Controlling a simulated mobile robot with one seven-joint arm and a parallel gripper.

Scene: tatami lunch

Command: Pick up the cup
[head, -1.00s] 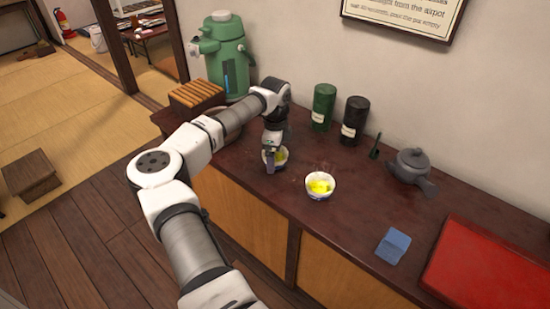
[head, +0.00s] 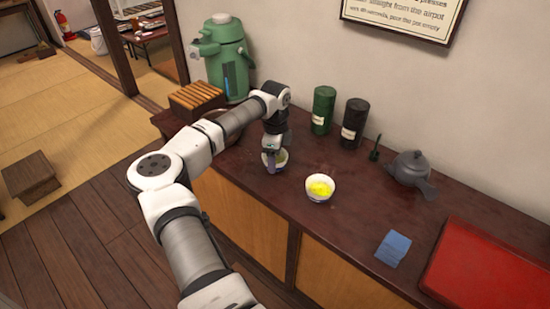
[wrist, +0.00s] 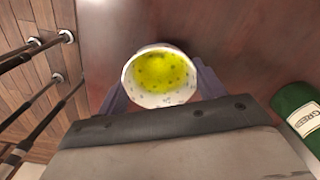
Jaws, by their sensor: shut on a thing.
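A small white cup (head: 282,161) with a blue lower part and yellow-green contents is between the fingers of my gripper (head: 271,163), near the counter's front edge. In the wrist view the cup (wrist: 160,98) stands between the two purple-grey fingers, one at each side, and the gripper is shut on it. Its contents show from above. I cannot tell whether its base touches the counter. A second, similar cup (head: 320,188) with bright yellow contents stands on the counter to the right, apart from my gripper.
The dark counter (head: 340,225) holds a green airpot (head: 222,60), a slatted wooden box (head: 196,97), a green canister (head: 323,110), a black canister (head: 354,122), a grey teapot (head: 410,169), a folded blue cloth (head: 393,248) and a red tray (head: 485,275). The counter between cups and teapot is clear.

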